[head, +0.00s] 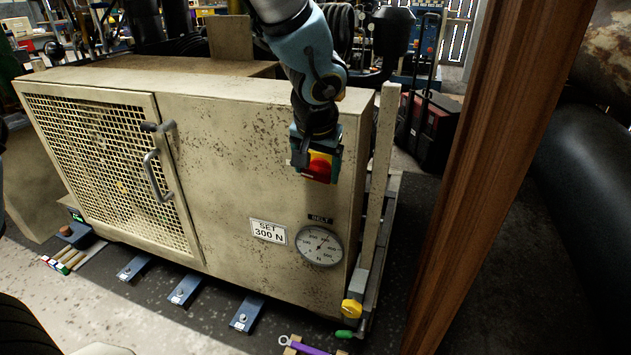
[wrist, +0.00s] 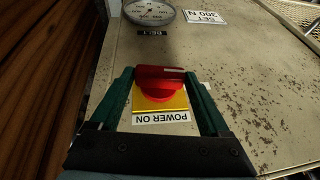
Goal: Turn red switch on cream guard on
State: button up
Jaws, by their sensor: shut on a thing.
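The cream guard (head: 235,165) is a large speckled cabinet that fills the middle of the head view. The red switch (head: 319,167) is a rotary knob on a yellow plate on the guard's upper right face. In the wrist view the red switch (wrist: 156,80) sits between my gripper's two green fingers, above a "POWER ON" label (wrist: 161,117) that reads upside down. My gripper (wrist: 158,78) is shut on the switch, with a fingertip at each side of its bar. In the head view my gripper (head: 312,150) partly covers the switch.
A belt gauge (head: 319,246) and a "SET 300 N" sign (head: 268,231) are on the guard below the switch. A mesh door (head: 105,165) with a handle is at left. A brown wooden post (head: 490,170) stands close at right.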

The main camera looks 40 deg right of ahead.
aim_at(327, 180)
jog(key=t+b, duration=0.1)
jog(key=b, duration=0.1)
jog(key=y+b, duration=0.1)
jog(key=b, duration=0.2)
jog(key=f+t+b, duration=0.1)
jog(key=b, duration=0.1)
jog(key=shift+s+d+m+t+y, duration=0.25)
jog(key=shift+s+m+t+y, duration=0.05)
jog(key=shift+s, duration=0.05)
jog(key=t+b, duration=0.1)
jog(key=t+y+b, duration=0.1)
jog(key=b, duration=0.1)
jog(key=t+b, duration=0.1)
jog(key=shift+s+d+f+m+y, duration=0.15)
jog(key=shift+s+m+y, duration=0.15)
jog(key=shift+m, duration=0.1)
jog(key=t+b, duration=0.1)
jog(key=m+t+y+b, duration=0.1)
jog(key=t, duration=0.1)
jog(key=t+y+b, duration=0.1)
jog(key=shift+s+d+f+t, duration=0.1)
jog(key=shift+s+f+t, duration=0.1)
jog(key=shift+f+t, duration=0.1)
jog(key=shift+f+m+t+y+b, duration=0.2)
jog(key=shift+m+t, duration=0.25)
jog(key=shift+t, duration=0.45)
jog(key=shift+f+m+t+y+b, duration=0.1)
jog(key=shift+m+t+y+b, duration=0.25)
jog(key=shift+t, duration=0.55)
jog(key=o, duration=1.2)
